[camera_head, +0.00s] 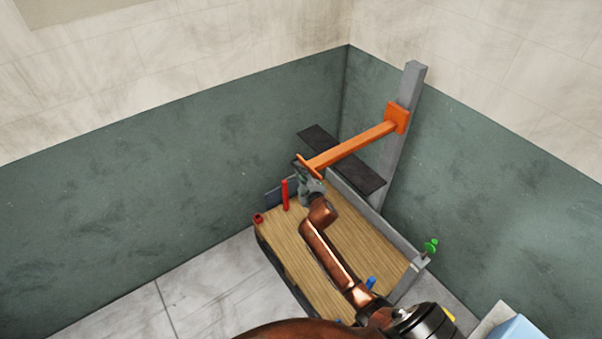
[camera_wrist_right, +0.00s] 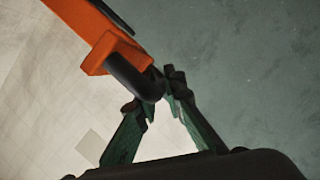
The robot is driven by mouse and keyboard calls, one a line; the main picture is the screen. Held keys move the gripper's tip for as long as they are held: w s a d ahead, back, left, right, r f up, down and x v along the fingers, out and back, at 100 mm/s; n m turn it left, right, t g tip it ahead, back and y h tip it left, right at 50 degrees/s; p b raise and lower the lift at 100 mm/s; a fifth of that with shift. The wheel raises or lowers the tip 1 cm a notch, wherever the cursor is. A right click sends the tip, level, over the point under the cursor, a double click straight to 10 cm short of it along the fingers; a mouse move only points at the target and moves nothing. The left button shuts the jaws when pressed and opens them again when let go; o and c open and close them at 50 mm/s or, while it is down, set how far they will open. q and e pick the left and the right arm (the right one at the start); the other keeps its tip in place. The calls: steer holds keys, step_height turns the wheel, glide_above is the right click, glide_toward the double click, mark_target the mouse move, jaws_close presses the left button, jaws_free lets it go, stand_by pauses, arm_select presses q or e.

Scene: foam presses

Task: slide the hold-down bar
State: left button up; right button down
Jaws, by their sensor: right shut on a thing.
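The orange hold-down bar (camera_head: 352,148) reaches out to the left from an orange collar (camera_head: 397,118) on an upright grey post (camera_head: 402,150). An orange end plate closes its free end. My right gripper (camera_head: 306,174) is at that free end. In the right wrist view the orange bar (camera_wrist_right: 98,48) carries a black curved handle (camera_wrist_right: 132,76), and my right gripper (camera_wrist_right: 160,98) is shut on this handle, its green fingers on either side. The gripper partly hides the handle in the head view. My left gripper is not in view.
A dark flat plate (camera_head: 318,138) lies below the bar. The wooden table (camera_head: 352,225) holds a red upright rod (camera_head: 285,194) and a small red block (camera_head: 258,218). A green knob (camera_head: 431,246) is at its right edge. Green-grey walls stand close behind.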

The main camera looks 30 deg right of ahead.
steer(key=shift+w+r, duration=0.1)
steer(key=shift+r, duration=0.25)
steer(key=c, duration=2.3)
jaws_free()
steer(key=shift+f, duration=0.15)
steer(key=shift+f, duration=0.1)
steer(key=v, duration=1.2)
steer(key=shift+d, duration=0.1)
